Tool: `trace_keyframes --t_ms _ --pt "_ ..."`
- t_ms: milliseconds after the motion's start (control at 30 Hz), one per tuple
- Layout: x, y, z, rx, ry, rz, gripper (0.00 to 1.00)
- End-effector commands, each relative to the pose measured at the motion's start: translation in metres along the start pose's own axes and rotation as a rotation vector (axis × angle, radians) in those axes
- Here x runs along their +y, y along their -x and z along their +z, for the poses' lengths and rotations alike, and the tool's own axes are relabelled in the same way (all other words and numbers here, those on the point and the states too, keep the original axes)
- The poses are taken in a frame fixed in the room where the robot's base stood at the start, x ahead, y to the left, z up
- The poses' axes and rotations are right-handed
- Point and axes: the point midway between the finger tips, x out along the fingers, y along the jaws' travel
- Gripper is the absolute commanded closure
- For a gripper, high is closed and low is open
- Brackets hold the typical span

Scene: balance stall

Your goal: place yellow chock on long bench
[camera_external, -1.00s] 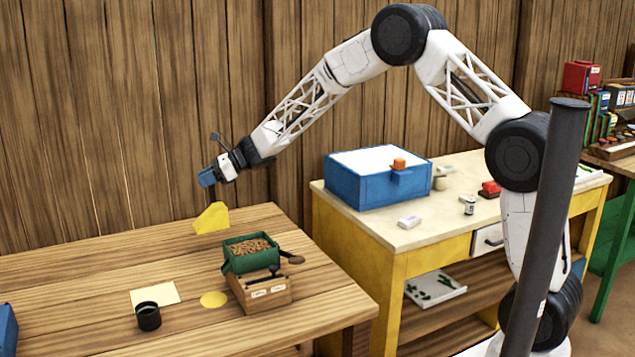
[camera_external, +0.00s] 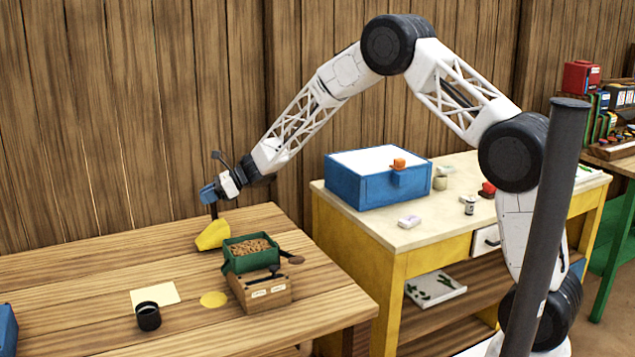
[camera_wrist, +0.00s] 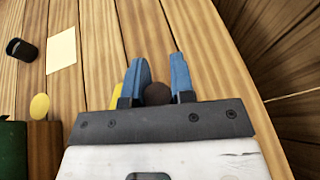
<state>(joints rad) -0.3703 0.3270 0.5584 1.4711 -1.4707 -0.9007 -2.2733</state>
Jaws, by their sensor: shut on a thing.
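The yellow chock (camera_external: 212,236) is a wedge-shaped block at the far side of the long wooden bench (camera_external: 90,265). My gripper (camera_external: 212,203) is above it, pointing down, and shut on it. The chock is at or just above the bench top; I cannot tell whether it touches. In the wrist view the blue fingers of my gripper (camera_wrist: 159,80) have a dark round piece between them. A sliver of the yellow chock (camera_wrist: 117,95) shows beside the left finger, and the rest is hidden.
A green bin of brown pellets (camera_external: 250,254) on a wooden box (camera_external: 262,292) stands right of the chock. A pale yellow sheet (camera_external: 155,293), a black cup (camera_external: 148,316) and a yellow disc (camera_external: 213,299) lie nearer. The bench's left part is mostly clear.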

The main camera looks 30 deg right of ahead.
Motion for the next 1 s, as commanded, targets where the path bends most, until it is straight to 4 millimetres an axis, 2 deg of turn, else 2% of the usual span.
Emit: trace_keyframes --t_ms 133,567,600,767,1000 --pt "-0.0005 -0.0031 -0.0068 -0.002 0.000 -0.001 1.00" --pt "-0.0004 -0.0043 -0.0095 -0.001 0.000 -0.001 1.00" --pt "-0.0002 -0.0047 -0.0110 -0.001 0.000 0.000 0.76" --pt "-0.0001 -0.0045 -0.0108 0.000 0.000 0.000 0.52" --pt "-0.0002 -0.0045 -0.0107 -0.001 0.000 0.000 0.52"
